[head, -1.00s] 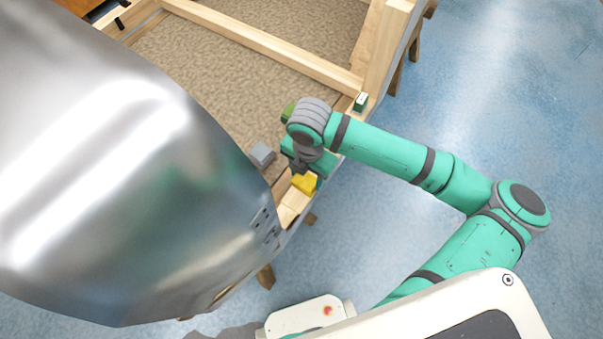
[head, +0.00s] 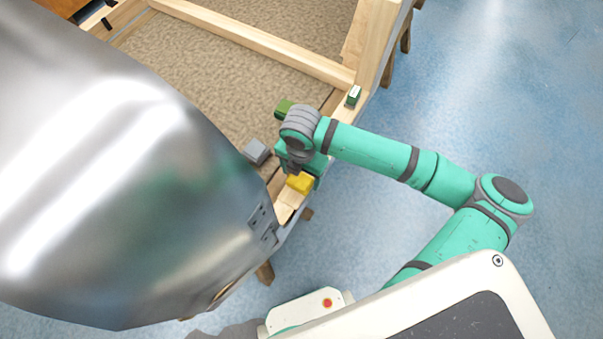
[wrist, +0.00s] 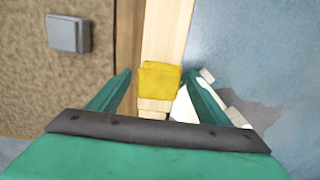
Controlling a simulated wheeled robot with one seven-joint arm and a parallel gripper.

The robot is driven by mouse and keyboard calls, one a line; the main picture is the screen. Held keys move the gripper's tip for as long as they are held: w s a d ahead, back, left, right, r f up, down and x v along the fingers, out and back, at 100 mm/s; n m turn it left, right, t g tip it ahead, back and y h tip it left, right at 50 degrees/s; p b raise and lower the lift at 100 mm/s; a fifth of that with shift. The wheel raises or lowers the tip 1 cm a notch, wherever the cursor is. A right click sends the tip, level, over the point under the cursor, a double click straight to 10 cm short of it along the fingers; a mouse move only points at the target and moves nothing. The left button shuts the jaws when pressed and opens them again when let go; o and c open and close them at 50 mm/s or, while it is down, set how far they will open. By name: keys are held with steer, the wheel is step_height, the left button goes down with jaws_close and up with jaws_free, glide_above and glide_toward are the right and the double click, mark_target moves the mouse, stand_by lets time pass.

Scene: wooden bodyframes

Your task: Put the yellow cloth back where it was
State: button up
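The yellow cloth (head: 300,183) is a small folded block lying on the light wooden beam of the frame (head: 287,204). In the wrist view the cloth (wrist: 159,80) lies between and a little beyond the two green fingers. My gripper (wrist: 160,92) is open, with its fingers spread wide on either side of the beam. Neither finger visibly touches the cloth. In the head view my wrist partly covers the fingers.
A grey box (head: 256,151) sits on the brown panel left of my gripper. A green object (head: 284,108) lies behind my wrist, and a small green-and-white box (head: 354,96) stands on the beam. A large shiny metal shell (head: 110,180) fills the left. Blue floor is free at right.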

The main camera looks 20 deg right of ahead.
mark_target(301, 177)
steer(key=shift+r, duration=0.1)
step_height(301, 177, up, 12)
stand_by(0.5)
stand_by(0.6)
